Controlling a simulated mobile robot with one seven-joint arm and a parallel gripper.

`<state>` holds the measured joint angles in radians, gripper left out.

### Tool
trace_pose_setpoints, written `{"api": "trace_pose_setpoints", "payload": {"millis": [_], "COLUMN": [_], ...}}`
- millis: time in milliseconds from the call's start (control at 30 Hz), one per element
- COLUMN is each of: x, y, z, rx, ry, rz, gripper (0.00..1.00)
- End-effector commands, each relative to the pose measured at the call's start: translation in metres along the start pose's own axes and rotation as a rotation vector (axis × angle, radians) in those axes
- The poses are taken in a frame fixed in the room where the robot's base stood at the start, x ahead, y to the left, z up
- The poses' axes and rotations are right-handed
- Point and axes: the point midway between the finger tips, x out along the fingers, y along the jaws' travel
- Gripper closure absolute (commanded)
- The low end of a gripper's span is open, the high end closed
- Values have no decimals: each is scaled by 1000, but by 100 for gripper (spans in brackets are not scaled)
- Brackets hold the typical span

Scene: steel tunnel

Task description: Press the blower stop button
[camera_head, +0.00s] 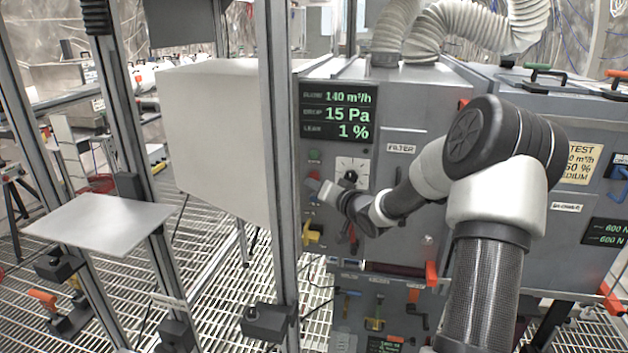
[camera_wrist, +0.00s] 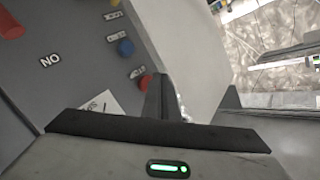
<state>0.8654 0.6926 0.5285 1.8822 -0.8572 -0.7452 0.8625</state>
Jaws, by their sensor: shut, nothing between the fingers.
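The grey control panel (camera_head: 385,122) carries a column of small buttons under its green-lettered display. In the head view a green button (camera_head: 314,156) sits at the top, with a red part (camera_head: 313,175) below it. My gripper (camera_head: 322,190) is at the panel's left side, beside the dial, and hides part of the column. In the wrist view a red button (camera_wrist: 145,82) lies just left of my shut fingers (camera_wrist: 162,97), and a blue button (camera_wrist: 125,47) is farther off. The button labels are too small to read, so I cannot tell which is blower stop. Contact is not visible.
A metal upright (camera_head: 279,170) stands just left of the panel. A black-knobbed dial (camera_head: 350,174) is right of my gripper, and a yellow handle (camera_head: 312,234) is below. A large white box (camera_head: 212,135) fills the space left of the upright.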

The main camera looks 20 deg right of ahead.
Motion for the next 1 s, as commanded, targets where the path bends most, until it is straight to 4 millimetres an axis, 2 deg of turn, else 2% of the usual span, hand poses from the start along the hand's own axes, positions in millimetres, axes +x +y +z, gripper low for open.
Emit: {"api": "trace_pose_setpoints", "payload": {"millis": [433, 1000], "x": [-30, -32], "y": [-22, -23], "z": [22, 24], "rx": [-1, 0], "ry": [-1, -1], "rz": [0, 0], "gripper": [100, 100]}}
